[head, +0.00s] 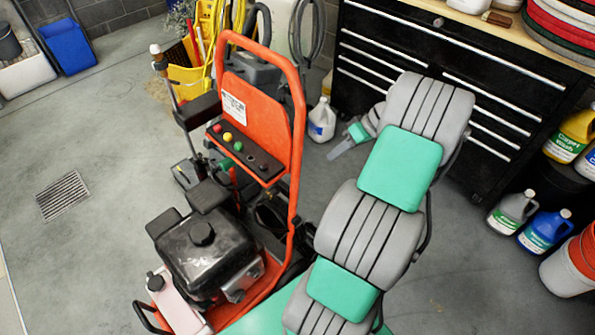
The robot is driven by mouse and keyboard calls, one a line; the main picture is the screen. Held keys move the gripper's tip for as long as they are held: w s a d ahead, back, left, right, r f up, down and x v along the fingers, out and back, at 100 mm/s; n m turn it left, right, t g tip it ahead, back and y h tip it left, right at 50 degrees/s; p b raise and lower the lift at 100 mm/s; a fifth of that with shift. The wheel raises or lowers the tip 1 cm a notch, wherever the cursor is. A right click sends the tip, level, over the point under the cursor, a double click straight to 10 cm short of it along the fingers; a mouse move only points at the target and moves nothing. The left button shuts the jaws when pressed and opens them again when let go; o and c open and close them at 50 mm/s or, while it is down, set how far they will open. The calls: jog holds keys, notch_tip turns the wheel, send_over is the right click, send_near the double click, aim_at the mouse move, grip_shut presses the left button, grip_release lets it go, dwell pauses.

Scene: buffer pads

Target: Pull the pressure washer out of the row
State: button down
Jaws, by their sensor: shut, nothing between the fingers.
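The pressure washer (262,120) has an orange tubular frame and handle, a panel with coloured knobs and a black engine. It stands upright on the floor, left of the middle in the head view. My gripper (339,150) reaches out from behind my grey and green arm, to the right of the orange handle. Its fingers look shut and empty, pointing down and left. In the picture there is a gap between the fingertips and the washer's frame. My arm hides part of the floor right of the washer.
A yellow mop bucket (190,82) and other gear stand behind the washer. A white jug (321,120) stands by the black drawer cabinet (375,45). Bottles and an orange-and-white bucket (568,270) are at the right. The floor around the drain (62,196) is clear.

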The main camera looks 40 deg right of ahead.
jog(key=s+a+b+x, duration=0.1)
jog(key=a+x, duration=0.1)
jog(key=x, duration=0.9)
jog(key=shift+w+a+r, duration=0.15)
jog(key=shift+a+r, duration=0.05)
jog(key=shift+r, duration=0.05)
jog(key=shift+a, duration=0.1)
